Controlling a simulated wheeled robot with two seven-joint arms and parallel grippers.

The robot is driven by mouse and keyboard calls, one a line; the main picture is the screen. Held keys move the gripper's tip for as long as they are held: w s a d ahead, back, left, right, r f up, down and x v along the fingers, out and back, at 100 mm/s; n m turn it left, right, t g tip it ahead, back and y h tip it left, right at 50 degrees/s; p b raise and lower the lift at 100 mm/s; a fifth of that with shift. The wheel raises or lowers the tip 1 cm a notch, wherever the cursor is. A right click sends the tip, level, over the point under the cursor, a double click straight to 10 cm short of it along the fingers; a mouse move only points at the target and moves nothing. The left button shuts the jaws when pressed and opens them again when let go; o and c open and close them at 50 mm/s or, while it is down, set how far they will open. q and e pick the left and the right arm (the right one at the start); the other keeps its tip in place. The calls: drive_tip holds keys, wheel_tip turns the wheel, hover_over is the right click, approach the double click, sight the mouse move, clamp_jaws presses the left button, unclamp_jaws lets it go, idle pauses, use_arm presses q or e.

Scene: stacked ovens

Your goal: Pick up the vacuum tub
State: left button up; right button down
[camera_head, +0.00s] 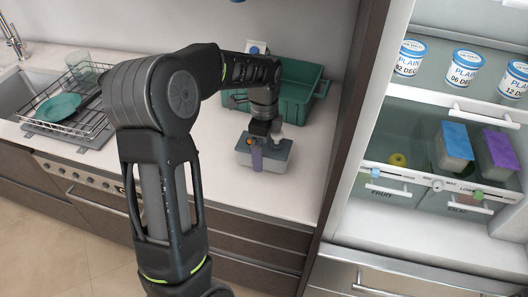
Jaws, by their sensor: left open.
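The vacuum tub (278,160), a small box with a grey lid and pale grey sides, stands upright on the white counter in front of the green crate. My left gripper (265,140) reaches down over it from above and is open. The gripper hides part of the lid. Whether the fingers touch the tub is unclear. My right gripper is out of view.
The green crate (298,97) stands close behind the tub. A dish rack (88,122) with a teal plate (58,107) is at the left by the sink. An open fridge (345,200) at the right holds white cans and tubs with blue and purple lids. The counter's front is clear.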

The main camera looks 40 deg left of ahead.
use_arm(q)
drive_tip(key=shift+c, duration=0.6)
drive_tip(key=c, duration=1.6)
drive_tip(key=shift+o, duration=0.2)
wheel_tip(320, 180, up, 10)
drive_tip(key=shift+r+b, duration=0.1)
drive_tip(key=shift+b, duration=0.5)
